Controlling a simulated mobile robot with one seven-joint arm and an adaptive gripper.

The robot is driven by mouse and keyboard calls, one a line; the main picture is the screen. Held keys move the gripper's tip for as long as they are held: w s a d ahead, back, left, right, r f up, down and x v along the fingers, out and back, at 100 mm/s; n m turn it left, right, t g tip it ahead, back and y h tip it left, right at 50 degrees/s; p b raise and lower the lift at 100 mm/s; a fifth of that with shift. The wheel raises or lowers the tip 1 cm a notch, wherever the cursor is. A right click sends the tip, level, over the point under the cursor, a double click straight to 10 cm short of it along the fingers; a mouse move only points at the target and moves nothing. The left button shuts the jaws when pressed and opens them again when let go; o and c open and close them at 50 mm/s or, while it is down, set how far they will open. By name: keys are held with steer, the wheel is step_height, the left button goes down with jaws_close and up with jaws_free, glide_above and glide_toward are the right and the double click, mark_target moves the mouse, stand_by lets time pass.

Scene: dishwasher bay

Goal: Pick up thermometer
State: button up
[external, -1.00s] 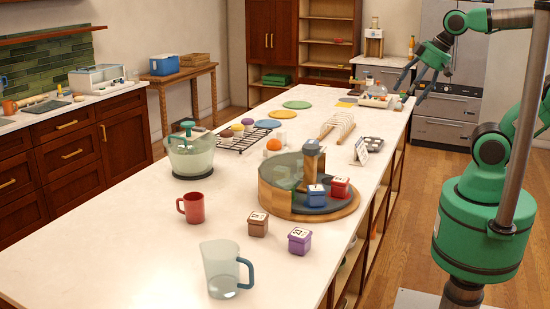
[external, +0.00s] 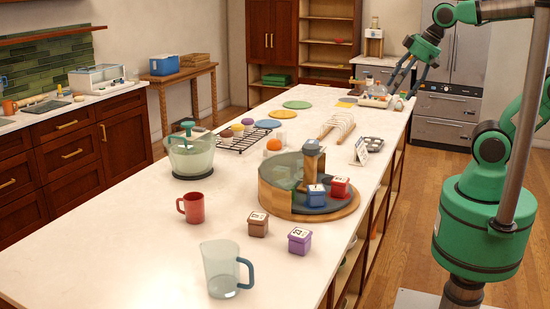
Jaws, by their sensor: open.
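My gripper (external: 402,88) is at the far right end of the long white island, open, its dark fingers pointing down. It is over or just beside a small cluster of items (external: 378,101) on the counter there. Its fingers overlap the cluster in the picture, and I cannot tell whether they touch anything. I cannot make out a thermometer for sure; the items near the gripper are too small and partly hidden by the fingers.
Open floor (external: 440,175) lies right of the island.

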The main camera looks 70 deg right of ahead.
steer(key=w+d+r+m+p, duration=0.2)
steer(key=w+m, duration=0.2)
steer(key=w, duration=0.4)
steer(key=w+d+r+m+p, duration=0.1)
steer(key=w+d+r+m, duration=0.1)
steer(key=w+m, duration=0.35)
steer(key=m+g+p, duration=0.1)
steer(key=m+p, duration=0.8)
steer(key=m, duration=1.7)
glide_above(283, 131)
steer(key=s, duration=0.5)
step_height(283, 131, down, 26)
steer(key=shift+w+f, duration=0.2)
steer(key=shift+f+n, duration=0.1)
steer(key=shift+n, duration=0.15)
steer(key=shift+d+x, duration=0.2)
steer(key=shift+x, duration=4)
steer(key=shift+p+x, duration=0.35)
steer(key=shift+x, duration=2.3)
